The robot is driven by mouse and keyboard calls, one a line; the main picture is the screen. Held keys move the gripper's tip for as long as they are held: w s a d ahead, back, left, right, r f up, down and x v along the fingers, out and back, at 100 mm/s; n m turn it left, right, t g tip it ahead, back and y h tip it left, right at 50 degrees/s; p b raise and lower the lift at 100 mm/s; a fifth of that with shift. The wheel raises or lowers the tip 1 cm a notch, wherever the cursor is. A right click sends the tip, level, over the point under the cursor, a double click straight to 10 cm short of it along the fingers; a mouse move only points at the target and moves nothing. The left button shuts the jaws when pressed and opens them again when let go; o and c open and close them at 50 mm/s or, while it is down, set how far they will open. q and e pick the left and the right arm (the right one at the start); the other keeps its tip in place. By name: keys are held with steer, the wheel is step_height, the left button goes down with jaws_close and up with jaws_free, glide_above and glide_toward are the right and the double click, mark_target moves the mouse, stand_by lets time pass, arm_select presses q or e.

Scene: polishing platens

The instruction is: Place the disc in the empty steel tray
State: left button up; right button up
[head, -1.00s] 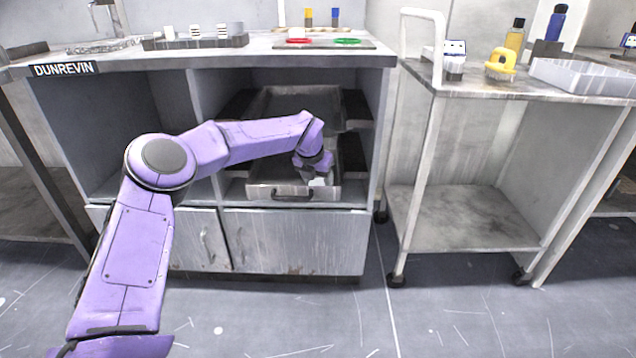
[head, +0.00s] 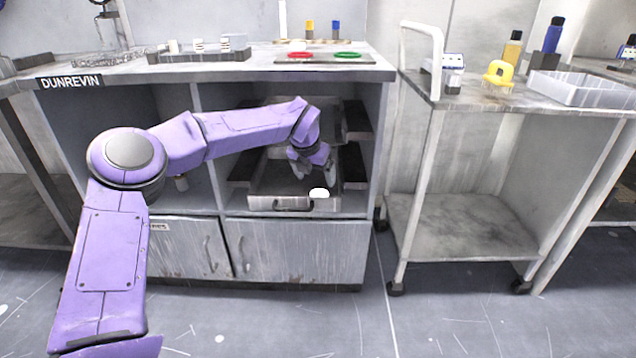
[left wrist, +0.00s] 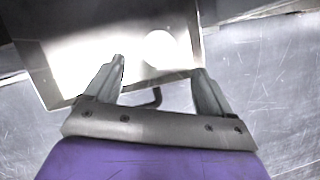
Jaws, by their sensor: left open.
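The white disc (head: 319,193) shows at the right front of the lower steel tray (head: 262,203) in the cabinet. In the left wrist view the disc (left wrist: 160,49) is a bright round shape over the tray floor (left wrist: 80,62), near the front wall; whether it lies flat is hard to tell in the glare. My left gripper (head: 314,173) is just above and behind the disc, fingers open and pointing down. In the left wrist view the left gripper (left wrist: 159,66) has its fingertips apart, with a gap to the disc. My right gripper is not in view.
The tray's dark handle (head: 293,204) faces front. Dark side rails (head: 356,122) and the cabinet walls bound the bay around my arm. The floor in front is clear.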

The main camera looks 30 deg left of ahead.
arm_select(q)
steer(key=v, duration=0.4)
steer(key=shift+s+r+p, duration=0.1)
steer(key=shift+r+p, duration=0.15)
steer(key=shift+p, duration=0.1)
